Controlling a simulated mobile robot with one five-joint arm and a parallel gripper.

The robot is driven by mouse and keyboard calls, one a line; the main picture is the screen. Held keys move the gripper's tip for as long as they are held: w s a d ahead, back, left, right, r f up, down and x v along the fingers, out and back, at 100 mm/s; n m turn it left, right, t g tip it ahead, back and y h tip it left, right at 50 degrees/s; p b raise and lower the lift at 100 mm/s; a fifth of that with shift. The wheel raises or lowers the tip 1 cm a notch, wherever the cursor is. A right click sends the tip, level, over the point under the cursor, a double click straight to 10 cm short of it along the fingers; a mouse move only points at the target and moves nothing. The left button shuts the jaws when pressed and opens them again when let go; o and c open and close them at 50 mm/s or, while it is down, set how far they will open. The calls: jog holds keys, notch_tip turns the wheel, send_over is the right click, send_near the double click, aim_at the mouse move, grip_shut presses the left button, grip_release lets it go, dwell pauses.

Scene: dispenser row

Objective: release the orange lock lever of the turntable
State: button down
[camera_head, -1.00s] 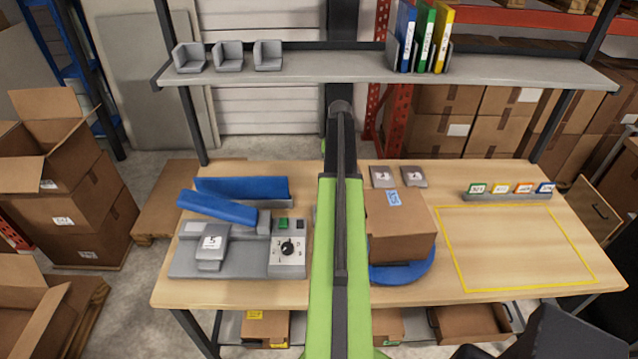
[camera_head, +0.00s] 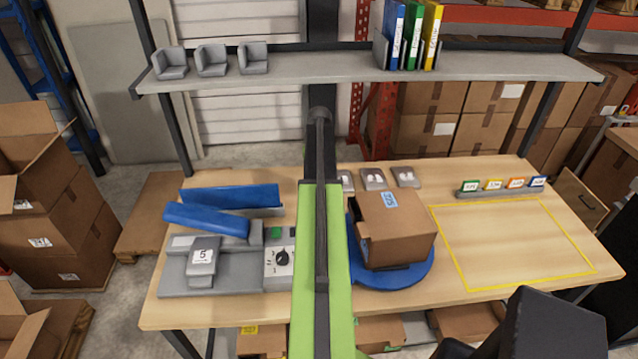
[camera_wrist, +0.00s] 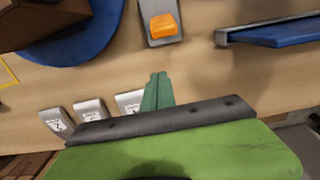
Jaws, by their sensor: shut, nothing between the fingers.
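The orange lock lever (camera_wrist: 165,25) sits on a small grey base plate (camera_wrist: 165,41) at the top of the wrist view. In the head view it does not show; my green arm covers the strip left of the turntable. The blue turntable (camera_head: 395,280) carries a cardboard box (camera_head: 400,230), and its rim shows at the upper left of the wrist view (camera_wrist: 88,46). My gripper (camera_wrist: 157,76) is shut and empty, its teal fingertips apart from the lever and pointing toward its base. The gripper is hidden in the head view.
Several grey tags lie behind the turntable, one (camera_wrist: 90,108) close to my fingers. Left stands a grey machine with a dial (camera_head: 282,258) and blue trough (camera_head: 205,220). A yellow outlined area (camera_head: 515,240) on the right is clear. A shelf (camera_head: 380,66) spans above the bench.

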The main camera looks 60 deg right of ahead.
notch_tip(320, 180, down, 8)
jog(key=b, duration=0.6)
jog(key=shift+s+b, duration=0.1)
jog(key=shift+b, duration=0.2)
jog(key=s+a+r+p, duration=0.2)
jog(key=shift+a+r+p, duration=0.3)
jog(key=shift+a+p, duration=0.05)
jog(key=shift+p, duration=0.05)
jog(key=shift+s+a+r, duration=0.1)
jog(key=shift+a, duration=0.1)
